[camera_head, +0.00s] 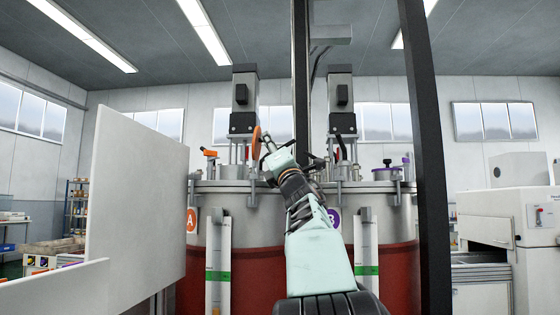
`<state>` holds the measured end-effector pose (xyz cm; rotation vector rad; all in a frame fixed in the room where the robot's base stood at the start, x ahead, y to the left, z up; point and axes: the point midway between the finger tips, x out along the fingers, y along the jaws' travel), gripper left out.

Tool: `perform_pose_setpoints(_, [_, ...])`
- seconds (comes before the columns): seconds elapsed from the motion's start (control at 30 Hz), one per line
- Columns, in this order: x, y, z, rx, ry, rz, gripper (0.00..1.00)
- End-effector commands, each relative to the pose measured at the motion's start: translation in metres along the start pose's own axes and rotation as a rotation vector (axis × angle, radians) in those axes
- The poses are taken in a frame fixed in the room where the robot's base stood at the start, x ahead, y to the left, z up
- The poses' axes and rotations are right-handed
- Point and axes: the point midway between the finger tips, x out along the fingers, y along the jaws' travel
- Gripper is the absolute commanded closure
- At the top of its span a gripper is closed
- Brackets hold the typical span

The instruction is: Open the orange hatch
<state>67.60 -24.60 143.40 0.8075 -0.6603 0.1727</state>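An orange disc (256,143), which looks like the orange hatch's lid, stands upright and nearly edge-on above the left tank (225,200). This tank carries an orange "A" label (191,221). My gripper (267,140) is just right of the disc, at the end of my raised arm. I cannot tell whether it touches the disc or whether its fingers are open or shut. The hatch opening and hinge are hidden or too small to make out.
A purple-labelled tank (385,215) stands at right, with a purple-knobbed hatch (387,171) on top. An orange-handled valve (209,154) is left of the disc. Mixer motors (243,95) and dark posts (424,130) rise nearby. A white panel (135,200) stands at left.

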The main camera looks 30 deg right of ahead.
Motion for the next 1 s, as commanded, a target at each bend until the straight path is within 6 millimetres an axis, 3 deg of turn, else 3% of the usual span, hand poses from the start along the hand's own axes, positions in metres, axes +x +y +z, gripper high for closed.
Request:
perform_pose_setpoints(0.7, [-0.084, 0.0, 0.002, -0.001, -0.003, -0.002, 0.73])
perform_pose_setpoints(1.0, [-0.101, 0.0, 0.002, -0.002, -0.003, -0.001, 0.73])
